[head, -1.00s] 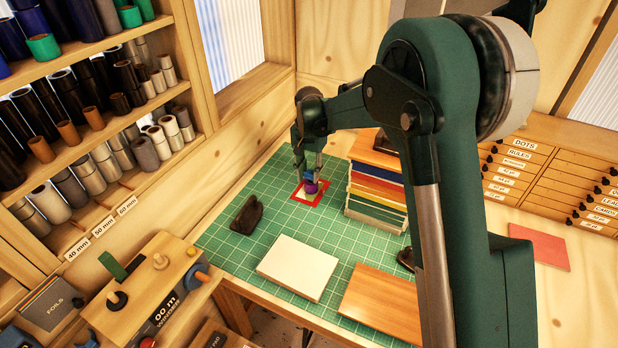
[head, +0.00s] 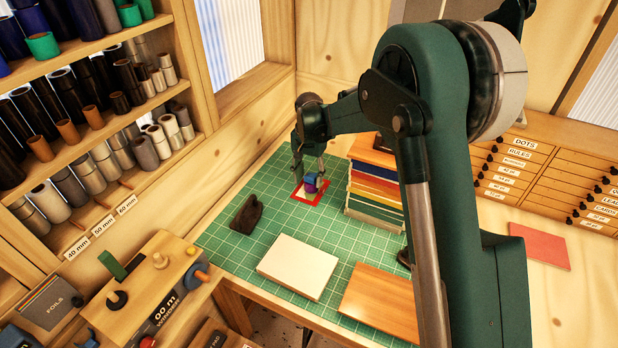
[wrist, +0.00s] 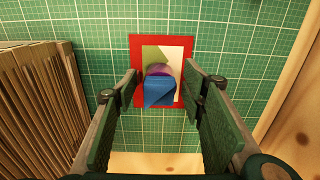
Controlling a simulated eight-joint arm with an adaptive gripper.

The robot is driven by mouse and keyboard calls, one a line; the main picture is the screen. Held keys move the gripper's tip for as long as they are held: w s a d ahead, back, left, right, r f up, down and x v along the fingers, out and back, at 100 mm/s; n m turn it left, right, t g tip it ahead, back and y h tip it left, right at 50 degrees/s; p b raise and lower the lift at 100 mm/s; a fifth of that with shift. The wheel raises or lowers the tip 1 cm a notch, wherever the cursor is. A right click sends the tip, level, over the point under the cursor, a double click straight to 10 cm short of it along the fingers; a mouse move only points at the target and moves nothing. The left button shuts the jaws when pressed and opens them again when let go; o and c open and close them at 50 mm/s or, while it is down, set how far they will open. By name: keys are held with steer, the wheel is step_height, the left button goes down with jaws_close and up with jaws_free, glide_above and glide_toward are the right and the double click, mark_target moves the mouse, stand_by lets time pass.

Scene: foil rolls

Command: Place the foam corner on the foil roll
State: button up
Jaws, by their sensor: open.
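A blue angular piece, which looks like the foam corner (wrist: 158,92), sits on a purple roll end, which looks like the foil roll (wrist: 157,70). The blue piece looks tilted and covers much of the roll; I cannot tell how fully it is seated. In the head view the blue foam corner (head: 311,180) is at the red-bordered square. My gripper (wrist: 160,84) is open, with one finger on each side of the blue piece and a gap to both. My gripper (head: 308,166) is above the square in the head view.
The red-bordered square (wrist: 137,45) lies on the green mat (head: 262,190). A stack of coloured boards (head: 376,190) stands close on its right. A dark block (head: 246,214) and a white board (head: 298,266) lie nearer. Shelves of rolls line the left.

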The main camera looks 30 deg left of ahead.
mark_target(309, 177)
steer(key=shift+r, duration=0.1)
step_height(309, 177, up, 12)
stand_by(0.8)
